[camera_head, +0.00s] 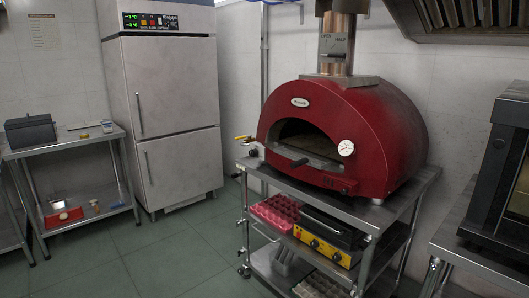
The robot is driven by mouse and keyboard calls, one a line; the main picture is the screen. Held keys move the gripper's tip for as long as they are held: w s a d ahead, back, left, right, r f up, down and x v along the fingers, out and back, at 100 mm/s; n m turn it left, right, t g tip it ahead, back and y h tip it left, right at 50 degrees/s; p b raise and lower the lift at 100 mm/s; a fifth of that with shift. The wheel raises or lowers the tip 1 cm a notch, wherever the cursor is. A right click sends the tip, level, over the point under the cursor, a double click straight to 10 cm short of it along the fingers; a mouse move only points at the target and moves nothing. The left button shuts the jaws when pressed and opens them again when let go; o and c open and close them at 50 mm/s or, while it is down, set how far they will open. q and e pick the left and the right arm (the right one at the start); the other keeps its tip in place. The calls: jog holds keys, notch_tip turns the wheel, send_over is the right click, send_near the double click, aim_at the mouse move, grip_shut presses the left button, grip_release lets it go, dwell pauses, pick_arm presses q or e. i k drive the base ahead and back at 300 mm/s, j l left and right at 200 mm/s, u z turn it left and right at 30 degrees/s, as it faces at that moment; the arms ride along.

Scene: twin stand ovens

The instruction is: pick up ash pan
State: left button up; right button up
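I cannot make out for certain which thing is the ash pan. A dark grey box-like container (30,131) stands on the steel table at the left. The red dome oven (345,120) stands on a wheeled steel stand (392,212), with its dark mouth open towards the front left. A dark handle or ledge sticks out below the mouth. Neither of my grippers is in view.
Red egg trays (276,212) and a yellow-fronted appliance (322,246) sit on the stand's middle shelf. A tall steel fridge (165,110) is shut. A black oven (500,175) stands at the right edge. The green floor (175,255) is clear in front.

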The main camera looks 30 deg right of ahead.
aim_at(301, 160)
jog(key=i+z, duration=0.15)
jog(key=i, duration=0.25)
jog(key=i+j+z, duration=0.15)
jog(key=i, duration=0.25)
jog(key=i+j+z, duration=0.15)
jog(key=i, duration=0.3)
jog(key=i+j+z, duration=0.1)
jog(key=i+z, duration=0.25)
jog(key=i+j+z, duration=0.1)
jog(key=z, duration=0.25)
jog(key=i+j+z, duration=0.3)
jog(key=k+l, duration=0.05)
jog(key=k, duration=0.05)
